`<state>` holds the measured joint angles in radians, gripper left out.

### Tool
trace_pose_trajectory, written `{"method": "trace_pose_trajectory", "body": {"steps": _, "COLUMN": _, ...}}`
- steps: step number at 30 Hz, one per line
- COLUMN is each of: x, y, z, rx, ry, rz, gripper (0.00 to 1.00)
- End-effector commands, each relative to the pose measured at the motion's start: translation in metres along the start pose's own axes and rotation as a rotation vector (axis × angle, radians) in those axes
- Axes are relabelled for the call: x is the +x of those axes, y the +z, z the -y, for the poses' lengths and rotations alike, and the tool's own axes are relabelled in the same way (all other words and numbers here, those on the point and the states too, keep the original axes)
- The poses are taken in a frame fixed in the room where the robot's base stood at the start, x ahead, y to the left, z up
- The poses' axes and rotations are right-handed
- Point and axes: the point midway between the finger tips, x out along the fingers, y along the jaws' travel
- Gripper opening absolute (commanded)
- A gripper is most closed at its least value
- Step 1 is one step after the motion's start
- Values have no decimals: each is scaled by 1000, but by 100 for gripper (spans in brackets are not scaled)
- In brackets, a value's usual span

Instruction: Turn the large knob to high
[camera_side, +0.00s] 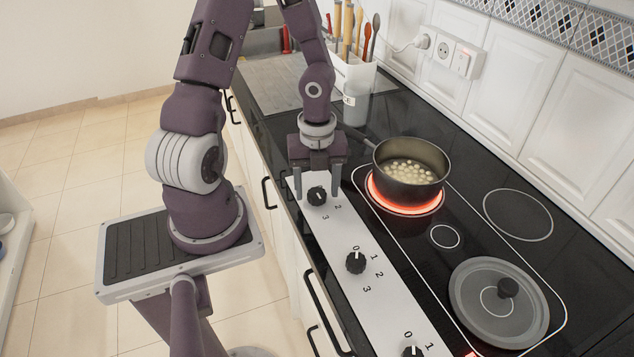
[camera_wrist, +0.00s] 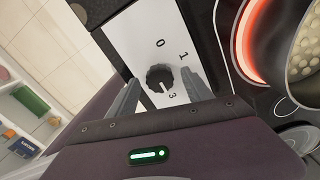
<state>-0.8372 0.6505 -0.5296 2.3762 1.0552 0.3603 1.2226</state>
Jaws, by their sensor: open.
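A black knob (camera_side: 316,195) is on the light control strip (camera_side: 335,225), at its far end. My gripper (camera_side: 317,184) is above it, fingers open, one on each side of the knob. In the wrist view the knob (camera_wrist: 160,78) lies between my two spread fingers (camera_wrist: 158,92); I cannot tell whether they touch it. Marks 0, 1 and 3 show around it; the right finger covers the spot between 1 and 3. A pale pointer line on the knob faces the lower side, near the 3. Two similar knobs (camera_side: 356,261) (camera_side: 412,352) sit nearer the camera.
A pot of pale round pieces (camera_side: 412,171) stands on a glowing red burner (camera_side: 405,205), right of my gripper. A grey lid (camera_side: 498,303) lies on the front hob. A white utensil holder (camera_side: 352,85) stands behind.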

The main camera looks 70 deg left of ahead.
Motion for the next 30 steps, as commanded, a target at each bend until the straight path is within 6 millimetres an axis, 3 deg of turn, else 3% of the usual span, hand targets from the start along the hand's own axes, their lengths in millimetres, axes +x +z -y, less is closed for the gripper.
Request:
{"method": "trace_pose_trajectory", "body": {"steps": 9, "x": -57, "y": 2, "z": 0, "rx": -3, "ry": -2, "rz": 5, "gripper": 59}}
{"method": "trace_pose_trajectory", "body": {"steps": 24, "x": -66, "y": 0, "z": 0, "rx": -11, "ry": 4, "rz": 9, "gripper": 59}}
{"method": "trace_pose_trajectory", "body": {"steps": 26, "x": -73, "y": -1, "z": -2, "rx": -75, "ry": 20, "rz": 46, "gripper": 59}}
{"method": "trace_pose_trajectory", "body": {"steps": 30, "x": -122, "y": -16, "z": -8, "rx": -514, "ry": -12, "rz": 242, "gripper": 59}}
